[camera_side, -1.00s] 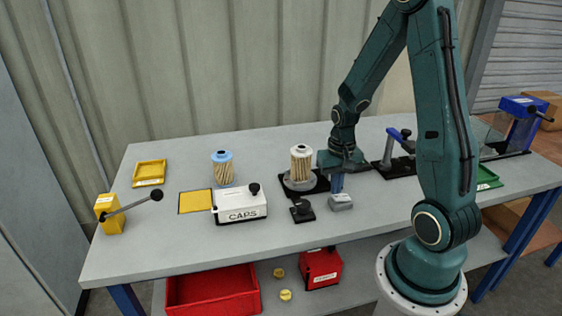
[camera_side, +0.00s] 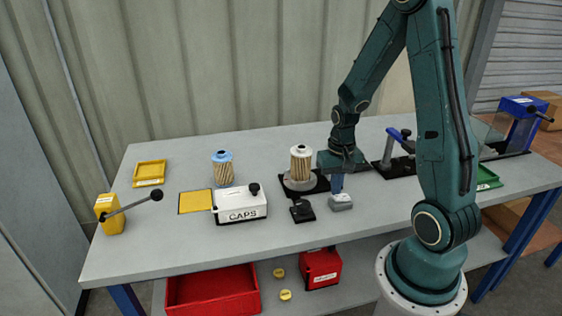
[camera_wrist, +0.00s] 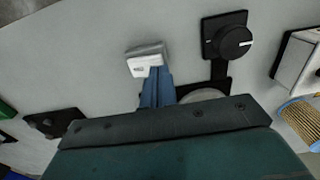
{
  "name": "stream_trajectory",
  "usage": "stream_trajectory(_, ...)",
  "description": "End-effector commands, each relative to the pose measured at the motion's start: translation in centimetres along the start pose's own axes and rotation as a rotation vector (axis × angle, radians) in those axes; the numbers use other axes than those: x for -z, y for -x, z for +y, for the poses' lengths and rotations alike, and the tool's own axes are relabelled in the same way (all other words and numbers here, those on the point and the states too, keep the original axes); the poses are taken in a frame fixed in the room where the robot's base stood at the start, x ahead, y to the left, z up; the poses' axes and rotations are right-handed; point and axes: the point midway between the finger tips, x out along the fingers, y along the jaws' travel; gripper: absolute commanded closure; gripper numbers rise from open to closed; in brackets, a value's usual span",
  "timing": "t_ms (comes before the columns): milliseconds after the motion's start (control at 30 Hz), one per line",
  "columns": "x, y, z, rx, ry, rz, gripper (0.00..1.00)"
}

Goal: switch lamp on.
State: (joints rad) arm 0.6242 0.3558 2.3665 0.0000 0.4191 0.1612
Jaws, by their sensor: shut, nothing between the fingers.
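A small grey box with a pale top (camera_side: 341,202), which looks like a switch, sits on the bench right of the black knob. It also shows in the wrist view (camera_wrist: 147,62). My gripper (camera_side: 337,191) points down with its blue fingers together and empty, their tips at the far edge of this box. In the wrist view the fingertips (camera_wrist: 154,69) overlap the box's near edge; I cannot tell whether they touch. A black rotary knob on a square plate (camera_side: 302,210) stands just left of the box; a white line marks it in the wrist view (camera_wrist: 233,41).
A cartridge (camera_side: 301,163) stands on a round base (camera_side: 297,185) close left of my gripper. A white CAPS box (camera_side: 240,206) and a blue-topped cartridge (camera_side: 223,170) stand farther left. A blue-handled clamp (camera_side: 398,142) is to the right. The front of the bench is clear.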

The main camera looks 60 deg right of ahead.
Motion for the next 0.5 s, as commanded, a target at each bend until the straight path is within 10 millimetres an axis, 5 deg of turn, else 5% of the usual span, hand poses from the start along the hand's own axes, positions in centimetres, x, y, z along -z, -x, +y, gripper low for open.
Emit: stream_trajectory(500, -0.03, -0.78, 0.0, 0.0, 0.0, -0.002, 1.0)
